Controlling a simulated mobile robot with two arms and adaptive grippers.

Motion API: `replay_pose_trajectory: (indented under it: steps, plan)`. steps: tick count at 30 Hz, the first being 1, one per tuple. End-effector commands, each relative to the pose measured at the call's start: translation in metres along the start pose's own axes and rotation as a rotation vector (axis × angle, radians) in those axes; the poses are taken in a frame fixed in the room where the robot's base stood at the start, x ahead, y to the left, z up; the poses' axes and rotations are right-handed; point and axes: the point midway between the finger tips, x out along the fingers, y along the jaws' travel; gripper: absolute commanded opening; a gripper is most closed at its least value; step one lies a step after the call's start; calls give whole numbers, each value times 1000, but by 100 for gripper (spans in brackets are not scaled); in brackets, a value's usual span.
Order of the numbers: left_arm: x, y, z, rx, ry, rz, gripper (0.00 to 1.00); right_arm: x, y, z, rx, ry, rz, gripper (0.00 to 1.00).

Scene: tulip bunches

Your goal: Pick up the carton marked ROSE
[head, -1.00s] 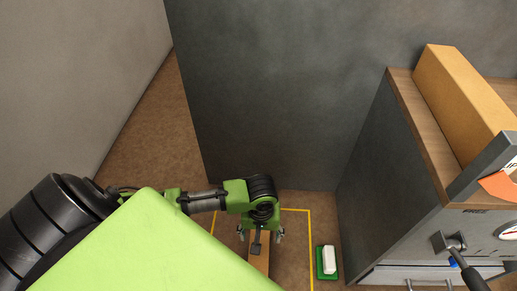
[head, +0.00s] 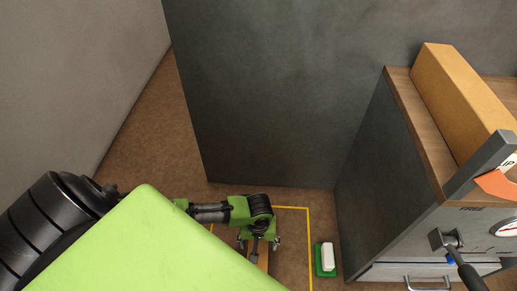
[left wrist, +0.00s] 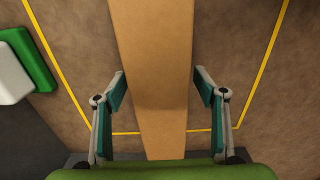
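A long tan carton (left wrist: 152,40) lies below my left gripper and runs between its fingers in the left wrist view. A small part of this carton (head: 263,260) shows under the gripper in the head view; my green arm cover hides the rest. I see no ROSE marking on the faces in view. My left gripper (head: 259,243) points down over the carton. Its two fingers (left wrist: 161,88) are spread, one on each side of the carton, with a gap on both sides. My right gripper is not in view.
A yellow outline (head: 309,235) on the brown floor surrounds the carton. A white block on a green base (head: 327,257) stands right of it. A grey cabinet (head: 375,180) at right carries another tan box (head: 455,90). A dark wall panel (head: 265,100) stands behind.

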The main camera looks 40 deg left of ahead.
Motion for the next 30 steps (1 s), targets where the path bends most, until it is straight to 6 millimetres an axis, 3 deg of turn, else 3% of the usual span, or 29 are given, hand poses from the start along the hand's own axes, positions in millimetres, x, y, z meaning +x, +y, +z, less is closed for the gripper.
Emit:
replay_pose_trajectory:
  steps: [1,6,20,25,30]
  plan:
    - [0,0,0,0,0,0,50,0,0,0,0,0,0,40]
    - [0,0,0,0,0,0,7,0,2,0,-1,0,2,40]
    - [-12,2,-1,0,1,4,7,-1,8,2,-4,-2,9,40]
    - [-35,2,0,1,1,5,6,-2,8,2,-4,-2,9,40]
    - [-63,23,19,2,-1,9,6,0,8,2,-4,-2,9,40]
